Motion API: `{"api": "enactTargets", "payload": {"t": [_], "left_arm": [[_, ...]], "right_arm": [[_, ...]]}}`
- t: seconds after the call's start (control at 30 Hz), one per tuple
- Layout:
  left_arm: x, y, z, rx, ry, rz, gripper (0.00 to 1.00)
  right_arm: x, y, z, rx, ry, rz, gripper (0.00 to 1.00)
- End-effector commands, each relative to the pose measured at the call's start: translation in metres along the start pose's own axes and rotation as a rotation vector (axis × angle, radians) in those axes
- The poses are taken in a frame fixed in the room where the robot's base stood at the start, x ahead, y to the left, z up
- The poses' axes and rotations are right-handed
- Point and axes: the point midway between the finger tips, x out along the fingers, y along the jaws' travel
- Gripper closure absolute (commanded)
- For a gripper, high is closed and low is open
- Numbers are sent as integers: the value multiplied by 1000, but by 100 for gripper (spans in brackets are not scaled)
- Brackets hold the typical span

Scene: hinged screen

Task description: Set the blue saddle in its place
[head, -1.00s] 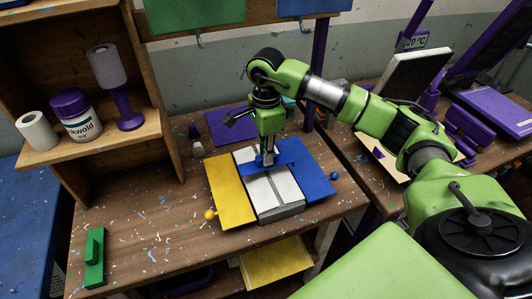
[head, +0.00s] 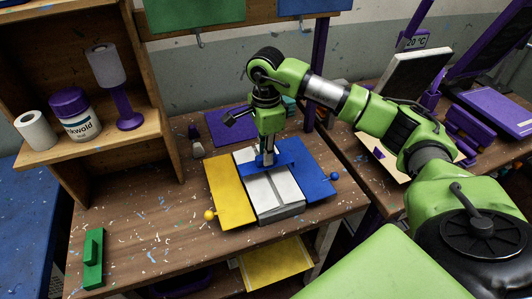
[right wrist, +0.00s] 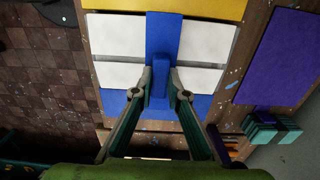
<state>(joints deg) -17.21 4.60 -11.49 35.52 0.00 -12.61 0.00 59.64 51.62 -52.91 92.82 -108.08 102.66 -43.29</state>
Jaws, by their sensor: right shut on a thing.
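The blue saddle (right wrist: 163,38) is a flat strip with a raised block handle. In the right wrist view it lies across the white split panel, between the yellow leaf (right wrist: 210,7) and the blue leaf (right wrist: 199,104). My right gripper (right wrist: 161,84) is shut on the handle from both sides. In the head view my right gripper (head: 268,160) points down over the white panel (head: 278,204) of the hinged screen. I cannot tell whether the saddle touches the panel or is just above it. My left gripper is not in view.
A green handled block (head: 93,258) lies at the table's front left. A shelf (head: 140,137) with a jar and rolls stands at the left. A purple mat (head: 228,123) lies behind the screen. Yellow (head: 209,215) and blue (head: 335,176) knobs stick out at the sides.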

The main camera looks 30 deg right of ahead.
Motion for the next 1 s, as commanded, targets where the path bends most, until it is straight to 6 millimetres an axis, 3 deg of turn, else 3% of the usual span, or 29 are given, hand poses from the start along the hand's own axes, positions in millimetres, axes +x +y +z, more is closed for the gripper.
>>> {"api": "enactTargets", "payload": {"t": [1.0], "left_arm": [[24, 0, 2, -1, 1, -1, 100]], "right_arm": [[30, 0, 0, 0, 0, 0, 100]]}}
